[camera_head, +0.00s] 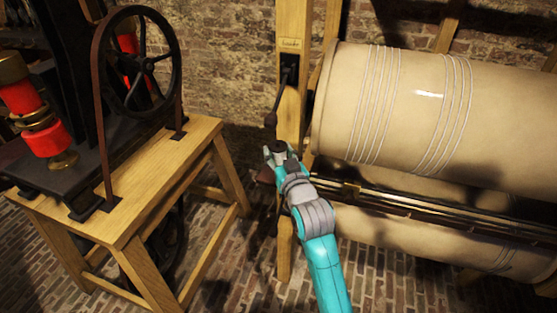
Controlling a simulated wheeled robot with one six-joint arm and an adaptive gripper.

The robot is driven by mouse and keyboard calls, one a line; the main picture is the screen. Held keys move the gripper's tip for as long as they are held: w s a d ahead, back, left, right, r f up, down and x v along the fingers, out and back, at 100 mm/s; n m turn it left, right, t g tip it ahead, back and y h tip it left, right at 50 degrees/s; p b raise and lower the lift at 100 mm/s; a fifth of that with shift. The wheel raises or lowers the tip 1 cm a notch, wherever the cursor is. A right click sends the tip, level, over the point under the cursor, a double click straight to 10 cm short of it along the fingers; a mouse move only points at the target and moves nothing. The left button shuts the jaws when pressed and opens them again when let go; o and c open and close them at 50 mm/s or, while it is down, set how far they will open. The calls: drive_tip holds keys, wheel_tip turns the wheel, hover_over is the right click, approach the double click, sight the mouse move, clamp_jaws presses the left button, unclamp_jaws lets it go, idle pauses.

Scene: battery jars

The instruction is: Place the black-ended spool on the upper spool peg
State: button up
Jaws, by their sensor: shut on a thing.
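My gripper (279,157) is at the end of my turquoise and grey arm, near the middle of the view, in front of a wooden post. It is shut on a small dark-ended thing (279,146). This thing is mostly hidden, and I cannot tell for sure that it is the black-ended spool. I cannot make out the upper spool peg. A dark lever with a knobbed lower end (271,119) hangs on the post just above my gripper. The two look close, but I cannot tell whether they touch.
A large cream cylinder (425,110) with raised bands fills the right, above dark rails (430,207) and another cylinder (390,237). The wooden post (293,30) stands left of it. A wooden bench (120,215) with a black wheel (139,62) and red coils (48,140) stands left.

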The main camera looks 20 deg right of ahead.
wheel_tip(320, 180, down, 3)
drive_tip(key=shift+r, duration=0.1)
drive_tip(key=o, duration=1)
drive_tip(key=s, duration=1.2)
